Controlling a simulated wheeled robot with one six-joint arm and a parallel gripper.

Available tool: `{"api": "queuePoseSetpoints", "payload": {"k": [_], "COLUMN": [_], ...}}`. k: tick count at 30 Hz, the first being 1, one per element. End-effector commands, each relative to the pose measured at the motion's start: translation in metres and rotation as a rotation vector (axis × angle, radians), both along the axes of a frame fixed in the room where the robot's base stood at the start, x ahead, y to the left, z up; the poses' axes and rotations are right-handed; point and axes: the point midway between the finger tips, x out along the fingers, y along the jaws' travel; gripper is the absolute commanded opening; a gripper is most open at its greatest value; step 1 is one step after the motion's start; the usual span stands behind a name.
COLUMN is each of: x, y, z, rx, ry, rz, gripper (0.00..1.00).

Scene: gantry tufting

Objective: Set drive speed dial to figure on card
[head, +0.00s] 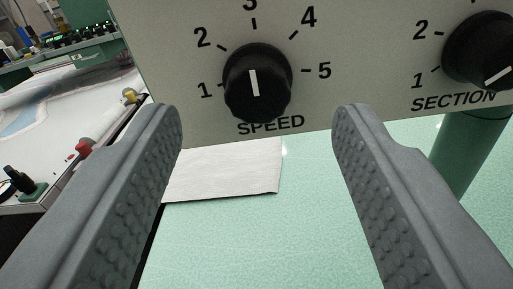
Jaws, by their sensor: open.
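The black speed dial (258,84) is on a pale grey panel (165,45), with figures 1 to 5 around it and SPEED printed below. Its white pointer line points up, at about the 3. My gripper (257,115) is open, with one ribbed grey finger low on each side of the dial. No contact with the dial shows. No card with a figure can be made out in this view.
A second black dial (478,45) marked SECTION is cut off at the right. A blank whitish sheet (225,172) lies below the panel on a light green surface (270,240). A green post (468,150) stands at right. A white machine bed (65,105) is at left.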

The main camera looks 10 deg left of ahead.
Motion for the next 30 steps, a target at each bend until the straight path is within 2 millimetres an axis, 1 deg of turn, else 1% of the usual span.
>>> {"api": "queuePoseSetpoints", "payload": {"k": [1,9,15,18,21,24,30], "x": [-0.011,-0.064,-0.101,-0.116,-0.127,-0.134,-0.138], "y": [0.001,0.003,0.004,0.004,0.005,0.005,0.005], "z": [0.001,0.0,0.0,0.0,-0.001,-0.001,-0.001], "rx": [0.0,0.001,0.001,0.0,0.001,0.001,0.0], "ry": [0.0,0.0,0.001,0.001,0.001,0.002,0.002], "rz": [0.002,0.003,0.002,0.002,0.001,0.001,0.0], "gripper": [0.53,0.53,0.53,0.53,0.53,0.53,0.53]}}
